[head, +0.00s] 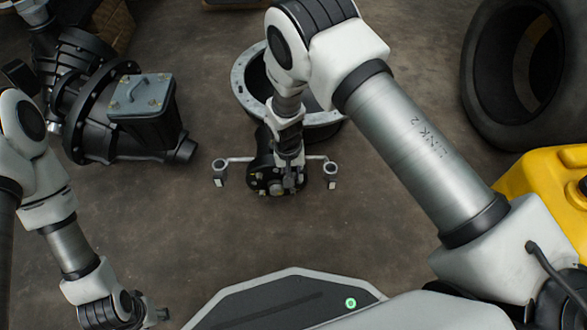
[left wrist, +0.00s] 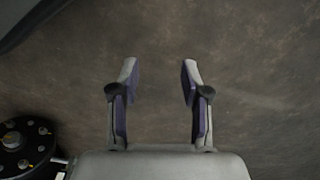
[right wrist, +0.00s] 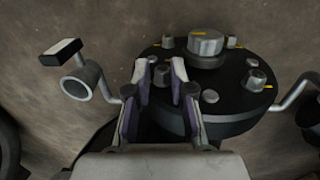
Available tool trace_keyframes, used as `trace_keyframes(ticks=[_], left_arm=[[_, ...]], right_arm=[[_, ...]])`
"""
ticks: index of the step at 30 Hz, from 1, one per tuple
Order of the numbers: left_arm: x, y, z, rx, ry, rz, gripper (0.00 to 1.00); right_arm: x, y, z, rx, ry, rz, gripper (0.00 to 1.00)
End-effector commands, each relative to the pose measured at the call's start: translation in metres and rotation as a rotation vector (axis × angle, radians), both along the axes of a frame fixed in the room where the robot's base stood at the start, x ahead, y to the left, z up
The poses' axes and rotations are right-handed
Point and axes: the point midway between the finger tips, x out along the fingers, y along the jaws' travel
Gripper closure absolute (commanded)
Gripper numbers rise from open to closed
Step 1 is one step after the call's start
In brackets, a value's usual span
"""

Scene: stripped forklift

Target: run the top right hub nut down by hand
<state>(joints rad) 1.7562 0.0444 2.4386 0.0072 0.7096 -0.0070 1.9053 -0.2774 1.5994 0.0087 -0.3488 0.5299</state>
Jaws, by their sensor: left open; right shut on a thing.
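The black round hub (head: 268,180) stands over the floor in the middle of the head view. In the right wrist view its face (right wrist: 228,95) carries a silver centre cap (right wrist: 205,42), several nuts and studs, and yellow marks. My right gripper (right wrist: 160,66) is at the hub's near rim, shut on a hub nut (right wrist: 161,75) that sits between its fingertips. How far down the nut sits is hidden. My left gripper (head: 156,316) is open and empty, away from the hub; in the left wrist view its fingers (left wrist: 159,68) are apart over bare floor.
Bent side arms with cups (head: 331,170) stick out on both sides of the hub. A grey ring (head: 245,88) lies behind it. A black gearbox-like unit (head: 90,115) stands left, a large tyre (head: 485,70) and a yellow body (head: 545,180) right. Floor in front is clear.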

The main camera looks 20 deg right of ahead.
Motion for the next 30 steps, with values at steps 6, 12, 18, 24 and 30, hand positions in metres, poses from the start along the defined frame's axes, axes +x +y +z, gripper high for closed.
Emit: trace_keyframes(ticks=[6,12,18,24,30], left_arm=[[-0.008,-0.001,0.086,-0.004,0.023,0.004,0.53],[-0.01,-0.002,0.142,-0.005,0.028,-0.003,0.53],[-0.01,-0.002,0.2,-0.005,0.028,-0.003,0.53],[-0.009,-0.002,0.257,-0.005,0.027,-0.003,0.53],[-0.009,-0.002,0.286,-0.005,0.027,-0.003,0.53]], right_arm=[[-0.003,-0.001,0.019,0.101,-0.017,-0.006,1.0],[-0.002,-0.003,0.018,0.163,-0.04,-0.008,1.0],[-0.001,-0.002,0.018,0.225,-0.06,-0.011,1.0],[-0.003,-0.003,0.017,0.309,-0.086,-0.013,1.0],[-0.002,-0.003,0.008,0.423,-0.124,-0.008,1.0]])
